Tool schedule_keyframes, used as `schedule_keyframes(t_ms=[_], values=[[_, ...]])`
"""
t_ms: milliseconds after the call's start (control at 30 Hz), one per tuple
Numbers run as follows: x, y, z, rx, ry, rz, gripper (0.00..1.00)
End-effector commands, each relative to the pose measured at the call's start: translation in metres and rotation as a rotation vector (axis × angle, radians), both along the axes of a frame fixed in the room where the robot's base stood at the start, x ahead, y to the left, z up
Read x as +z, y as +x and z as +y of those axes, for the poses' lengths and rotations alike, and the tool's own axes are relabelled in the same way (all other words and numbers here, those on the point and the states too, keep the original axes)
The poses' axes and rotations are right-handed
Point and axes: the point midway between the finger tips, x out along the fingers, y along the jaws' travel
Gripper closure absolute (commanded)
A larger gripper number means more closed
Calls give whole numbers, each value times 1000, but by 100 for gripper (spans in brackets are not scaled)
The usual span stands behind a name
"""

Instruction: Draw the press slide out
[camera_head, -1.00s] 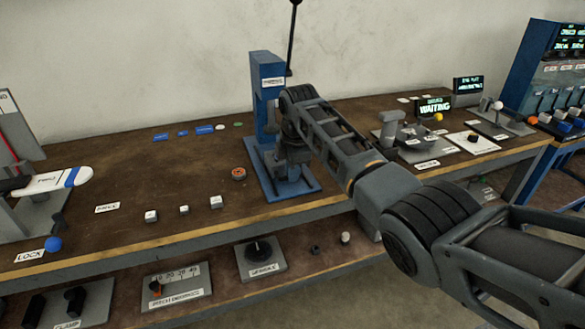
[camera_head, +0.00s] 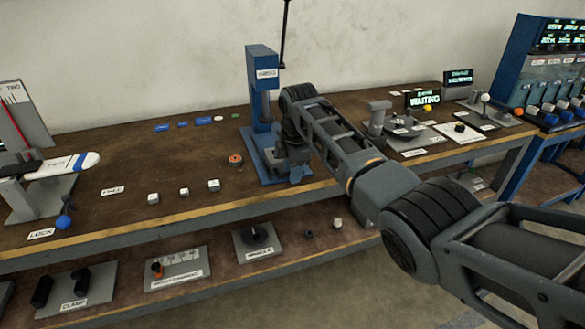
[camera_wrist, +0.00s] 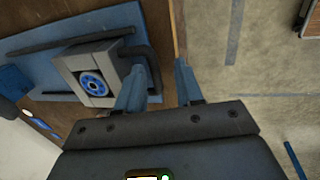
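The blue press (camera_head: 262,95) stands on the bench in the head view, with my arm in front of its right side. In the wrist view its slide is a grey block with a blue-ringed round part (camera_wrist: 92,84), set on a blue base plate (camera_wrist: 40,38) between dark rails. A dark handle bar (camera_wrist: 154,68) loops from the block toward my gripper. My gripper (camera_wrist: 160,78) is open: one finger is inside the loop, the other outside, with the bar between them. I cannot tell whether either finger touches it. The head view mostly hides the gripper.
An orange-topped round part (camera_head: 235,160) and small white cubes (camera_head: 183,192) lie left of the press. A grey stand (camera_head: 378,118) is close on the right. A lower shelf (camera_head: 205,240) carries controls. Floor is open in front of the bench.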

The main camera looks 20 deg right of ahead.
Motion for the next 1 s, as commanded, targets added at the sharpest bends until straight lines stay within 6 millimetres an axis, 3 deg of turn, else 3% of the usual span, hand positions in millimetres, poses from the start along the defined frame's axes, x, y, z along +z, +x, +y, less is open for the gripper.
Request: schedule_keyframes(t_ms=[333, 700, 1000], values=[[7, 0, 0, 0, 0, -6, 62], [61, -11, 0, 0, 0, -6, 62], [77, -15, 0, 0, 0, -2, 62]])
